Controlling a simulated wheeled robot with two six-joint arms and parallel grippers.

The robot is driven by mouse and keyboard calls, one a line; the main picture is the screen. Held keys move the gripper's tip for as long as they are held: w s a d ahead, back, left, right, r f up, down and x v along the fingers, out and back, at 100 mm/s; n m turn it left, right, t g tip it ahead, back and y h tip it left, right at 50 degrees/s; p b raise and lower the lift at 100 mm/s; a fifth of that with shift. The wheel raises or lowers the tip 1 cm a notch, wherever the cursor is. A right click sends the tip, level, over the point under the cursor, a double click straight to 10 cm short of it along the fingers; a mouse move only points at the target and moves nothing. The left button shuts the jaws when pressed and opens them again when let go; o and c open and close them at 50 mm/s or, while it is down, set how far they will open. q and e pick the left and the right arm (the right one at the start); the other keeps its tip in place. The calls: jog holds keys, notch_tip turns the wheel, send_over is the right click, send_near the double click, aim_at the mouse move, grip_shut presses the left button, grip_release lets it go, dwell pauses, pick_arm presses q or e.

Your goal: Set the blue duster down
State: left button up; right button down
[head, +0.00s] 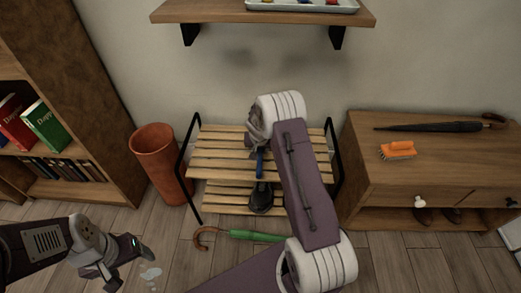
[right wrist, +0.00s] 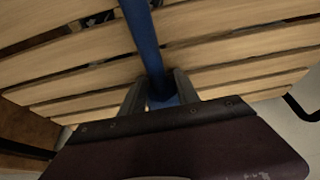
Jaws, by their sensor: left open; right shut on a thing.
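The blue duster (right wrist: 143,35) is a blue rod in the right wrist view, held between the fingers of my right gripper (right wrist: 160,92). A short piece of the duster (head: 260,161) also shows in the head view, over the slatted wooden rack (head: 215,140). My right arm hides the rest of it and most of the gripper. The slats are close behind the duster in the right wrist view; I cannot tell whether it touches them. My left gripper (head: 128,262) is open and empty, low over the floor at the left.
A dark shoe (head: 262,198) is on the rack's lower shelf. A green umbrella (head: 255,236) lies on the floor in front. A terracotta pot (head: 160,160) stands left. A cabinet (head: 365,150) at right bears an orange brush (head: 398,150) and a black umbrella (head: 440,127). A wall shelf (head: 215,12) hangs above.

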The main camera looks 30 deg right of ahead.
jog(key=shift+s+f, duration=0.1)
jog(key=shift+f, duration=0.25)
